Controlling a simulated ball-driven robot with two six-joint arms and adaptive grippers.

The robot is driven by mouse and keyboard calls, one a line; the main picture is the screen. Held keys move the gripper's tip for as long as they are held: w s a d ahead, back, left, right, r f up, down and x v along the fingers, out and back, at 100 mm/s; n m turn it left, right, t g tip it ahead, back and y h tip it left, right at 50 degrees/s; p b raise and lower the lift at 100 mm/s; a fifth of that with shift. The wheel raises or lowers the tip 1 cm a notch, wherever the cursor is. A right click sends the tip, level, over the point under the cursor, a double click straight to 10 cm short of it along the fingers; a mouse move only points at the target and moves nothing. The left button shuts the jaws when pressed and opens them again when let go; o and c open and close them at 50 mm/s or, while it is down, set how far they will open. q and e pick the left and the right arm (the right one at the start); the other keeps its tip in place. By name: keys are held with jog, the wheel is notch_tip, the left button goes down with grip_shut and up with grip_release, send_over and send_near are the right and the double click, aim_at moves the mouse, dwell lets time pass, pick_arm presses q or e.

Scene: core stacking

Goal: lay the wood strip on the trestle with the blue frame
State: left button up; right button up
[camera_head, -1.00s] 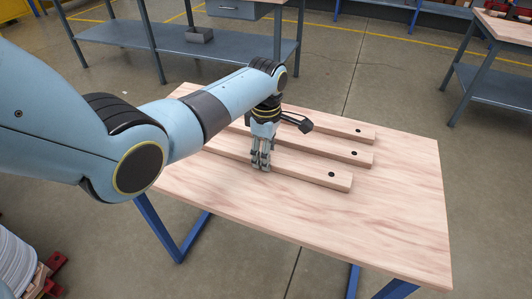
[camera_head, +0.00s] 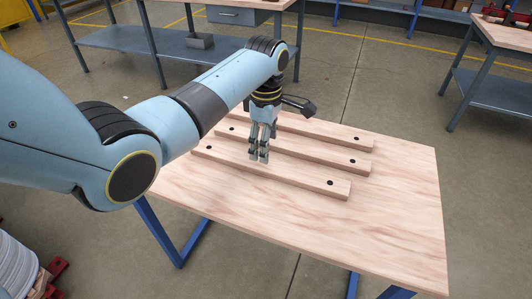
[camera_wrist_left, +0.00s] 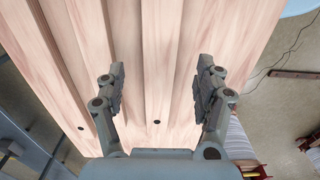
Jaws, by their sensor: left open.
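Three long wood strips with dark end holes lie roughly parallel, flat on a wood-topped trestle (camera_head: 395,215) with blue legs (camera_head: 160,225). The near strip (camera_head: 305,177) lies closest to the front edge, with the middle strip (camera_head: 318,155) and far strip (camera_head: 325,130) behind it. My left gripper (camera_head: 259,158) is open and empty above the near strip. In the left wrist view, the left gripper's fingers (camera_wrist_left: 162,68) stand apart either side of the near strip (camera_wrist_left: 160,90), below them. My right gripper is not in view.
The trestle top is bare at the front and right. A grey workbench (camera_head: 120,40) stands behind at left, with a small grey box (camera_head: 201,41) on its lower shelf. Another bench (camera_head: 495,80) stands at right. A white roll (camera_head: 18,265) is at lower left.

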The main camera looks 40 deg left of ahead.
pick_arm(q)
notch_tip(320, 180, up, 5)
jog(key=shift+r, duration=0.2)
dwell(0.5)
jog(key=s+d+f+m+t, duration=0.2)
jog(key=s+m, duration=0.9)
jog(key=s, duration=0.3)
jog(key=s+d+r+m+t, duration=0.1)
jog(key=s+r+m, duration=0.2)
jog(key=s+m, duration=0.3)
jog(key=s+d+r+m, duration=0.1)
jog(key=s+r+m, duration=0.35)
jog(key=s, duration=0.25)
jog(key=s+a+f+y+b, duration=0.1)
jog(key=a+f+b, duration=0.1)
jog(key=f, duration=1.4)
jog(key=s+a+f+b, duration=0.1)
jog(key=s+f+b, duration=0.1)
jog(key=f, duration=1.4)
jog(key=s+a+f+g+b, duration=0.1)
jog(key=s+f+g+b, duration=0.1)
jog(key=s+f, duration=1.5)
jog(key=shift+s+f, duration=0.25)
jog(key=shift+f, duration=0.25)
